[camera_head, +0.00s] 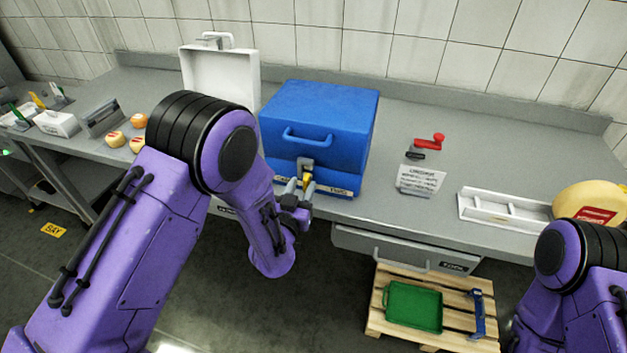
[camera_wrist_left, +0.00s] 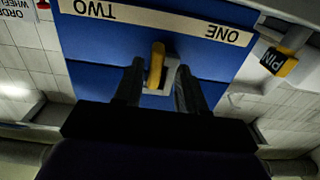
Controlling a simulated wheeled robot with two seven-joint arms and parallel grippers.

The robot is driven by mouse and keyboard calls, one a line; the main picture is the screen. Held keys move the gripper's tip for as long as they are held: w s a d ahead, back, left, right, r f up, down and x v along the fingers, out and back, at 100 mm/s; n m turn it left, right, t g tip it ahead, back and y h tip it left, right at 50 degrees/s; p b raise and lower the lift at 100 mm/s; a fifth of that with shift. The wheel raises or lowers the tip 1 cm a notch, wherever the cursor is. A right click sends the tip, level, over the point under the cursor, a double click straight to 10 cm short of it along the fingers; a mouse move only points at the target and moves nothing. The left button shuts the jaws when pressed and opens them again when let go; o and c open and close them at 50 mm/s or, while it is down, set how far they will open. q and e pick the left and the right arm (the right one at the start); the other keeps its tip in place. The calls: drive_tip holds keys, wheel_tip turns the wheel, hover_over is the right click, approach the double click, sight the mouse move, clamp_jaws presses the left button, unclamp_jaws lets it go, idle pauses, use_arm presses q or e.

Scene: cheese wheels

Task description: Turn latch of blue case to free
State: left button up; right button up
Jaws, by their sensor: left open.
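The blue case (camera_head: 325,110) stands shut on the counter, with a handle on its front. Its yellow latch (camera_head: 307,181) sits on a grey plate low on the front, and the left wrist view shows the latch (camera_wrist_left: 156,65) close up. A pale strip below reads ONE on one side and TWO (camera_head: 338,190) on the other. My left gripper (camera_head: 299,186) is at the latch, open, with one finger on each side of it. In the left wrist view, gaps show between the latch and both fingers (camera_wrist_left: 157,84). My right gripper is out of view.
A white box with a raised lid (camera_head: 228,80) stands left of the case. To the right are a red-handled tool (camera_head: 430,141), a sign (camera_head: 420,180) and a white rack (camera_head: 505,210). A drawer (camera_head: 400,252) lies below.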

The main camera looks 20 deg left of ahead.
use_arm(q)
drive_tip(key=shift+d+r, duration=0.1)
drive_tip(key=shift+d, duration=0.2)
clamp_jaws()
